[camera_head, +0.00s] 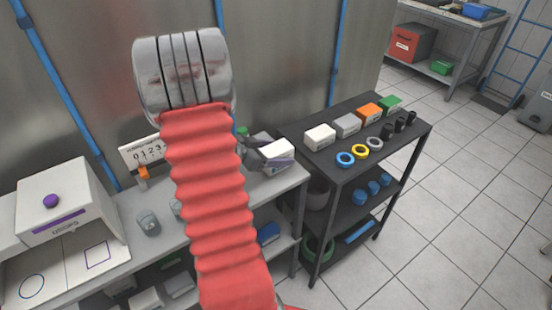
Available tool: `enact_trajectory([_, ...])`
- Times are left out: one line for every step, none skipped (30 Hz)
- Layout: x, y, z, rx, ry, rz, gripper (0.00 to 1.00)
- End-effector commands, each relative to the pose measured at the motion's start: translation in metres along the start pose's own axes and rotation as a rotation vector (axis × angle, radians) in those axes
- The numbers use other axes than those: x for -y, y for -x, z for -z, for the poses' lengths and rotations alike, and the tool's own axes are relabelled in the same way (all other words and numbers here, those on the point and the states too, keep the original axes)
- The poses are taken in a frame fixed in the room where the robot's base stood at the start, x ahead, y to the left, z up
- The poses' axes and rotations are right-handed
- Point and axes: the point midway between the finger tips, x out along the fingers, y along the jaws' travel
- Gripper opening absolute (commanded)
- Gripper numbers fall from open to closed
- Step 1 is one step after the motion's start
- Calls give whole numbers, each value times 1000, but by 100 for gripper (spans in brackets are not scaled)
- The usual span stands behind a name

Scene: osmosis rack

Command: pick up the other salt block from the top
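A white block (320,136) sits at the near left end of the black rack's top shelf (391,142). Another white block (277,149) is at the right end of the grey bench, beside my gripper (268,152). My gripper's dark fingers show partly past my red-sleeved arm, one at the block's left and one across its near side. My arm hides the rest of the gripper. I cannot tell whether the fingers grip this block or whether it rests on the bench.
Grey (347,125), orange (370,112) and green (390,104) blocks line the rack top behind blue (345,159), yellow (361,151) and white (375,144) rings and small black cylinders. Open tiled floor (460,220) lies right.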

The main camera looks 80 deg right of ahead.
Motion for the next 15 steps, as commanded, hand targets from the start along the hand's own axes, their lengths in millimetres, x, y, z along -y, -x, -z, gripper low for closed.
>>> enact_trajectory([0, 0, 0, 0, 0, 0, 66])
enact_trajectory([0, 0, 0, 0, 0, 0, 63])
enact_trajectory([0, 0, 0, 0, 0, 0, 61])
enact_trajectory([0, 0, 0, 0, 0, 0, 58])
enact_trajectory([0, 0, 0, 0, 0, 0, 56])
enact_trajectory([0, 0, 0, 0, 0, 0, 54])
enact_trajectory([0, 0, 0, 0, 0, 0, 52])
enact_trajectory([0, 0, 0, 0, 0, 0, 49])
enact_trajectory([0, 0, 0, 0, 0, 0, 47])
enact_trajectory([0, 0, 0, 0, 0, 0, 44])
enact_trajectory([0, 0, 0, 0, 0, 0, 42])
enact_trajectory([0, 0, 0, 0, 0, 0, 40])
enact_trajectory([0, 0, 0, 0, 0, 0, 37])
enact_trajectory([0, 0, 0, 0, 0, 0, 35])
enact_trajectory([0, 0, 0, 0, 0, 0, 32])
